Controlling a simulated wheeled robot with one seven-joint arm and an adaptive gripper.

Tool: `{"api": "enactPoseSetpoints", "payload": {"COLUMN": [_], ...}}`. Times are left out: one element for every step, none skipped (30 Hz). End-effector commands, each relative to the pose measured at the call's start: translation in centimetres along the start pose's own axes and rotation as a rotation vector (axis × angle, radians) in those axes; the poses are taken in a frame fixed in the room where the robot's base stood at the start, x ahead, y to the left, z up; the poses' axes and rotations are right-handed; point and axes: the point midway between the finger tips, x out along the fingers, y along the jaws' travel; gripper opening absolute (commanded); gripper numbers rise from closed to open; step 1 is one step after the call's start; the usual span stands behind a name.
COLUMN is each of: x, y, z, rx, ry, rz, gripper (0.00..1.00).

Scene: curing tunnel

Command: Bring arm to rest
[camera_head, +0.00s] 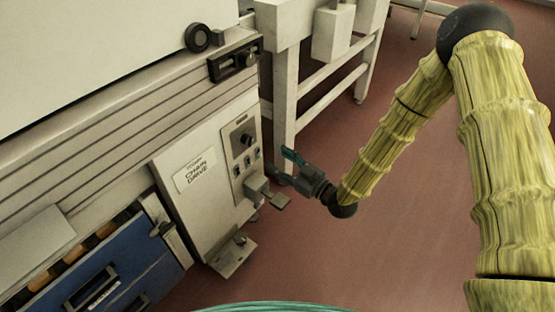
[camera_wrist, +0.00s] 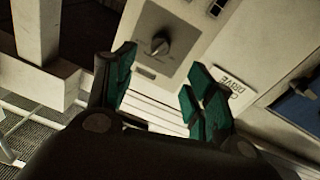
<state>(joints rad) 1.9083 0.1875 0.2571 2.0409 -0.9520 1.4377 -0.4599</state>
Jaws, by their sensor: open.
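My arm, in a yellow ribbed sleeve, comes from the right in the head view and bends down toward the machine. My gripper (camera_head: 287,166) is at its end, just right of the control panel (camera_head: 244,150) on the chain drive box (camera_head: 195,190). In the wrist view my gripper (camera_wrist: 158,95) shows two green-padded fingers spread apart with nothing between them. Beyond them are the pale panel and a dark rotary knob (camera_wrist: 157,43). Whether a fingertip touches the machine cannot be told.
A blue drawer unit (camera_head: 110,270) is at lower left. The reddish floor (camera_head: 310,245) is clear below and right of my gripper.

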Motion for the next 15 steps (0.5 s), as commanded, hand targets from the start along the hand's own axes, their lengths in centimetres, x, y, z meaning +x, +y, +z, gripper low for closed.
{"api": "enactPoseSetpoints", "payload": {"x": [0.0,0.0,0.0,0.0,0.0,0.0,0.0,0.0,0.0,0.0,0.0,-0.1,-0.3,-0.6,-1.1], "y": [0.0,0.0,0.0,0.0,0.0,0.0,0.0,0.0,0.0,0.0,-0.1,-0.1,-0.3,-0.5,-0.8], "z": [0.0,0.0,0.0,0.0,0.0,0.0,0.0,0.0,0.0,0.0,0.1,0.3,0.6,1.1,2.0], "rx": [0.0,0.0,0.0,0.0,0.0,0.0,0.0,0.0,0.0,0.0,0.001,0.006,0.013,0.023,0.042], "ry": [0.0,0.0,0.0,0.0,0.0,0.0,0.0,0.0,0.0,0.0,-0.002,-0.011,-0.023,-0.04,-0.075], "rz": [0.0,0.0,0.0,0.0,0.0,0.0,0.0,0.0,0.0,0.0,0.0,0.001,0.002,0.005,0.01], "gripper": [0.54,0.54,0.54,0.54,0.54,0.54,0.54,0.54,0.54,0.54,0.54,0.54,0.54,0.54,0.54]}}
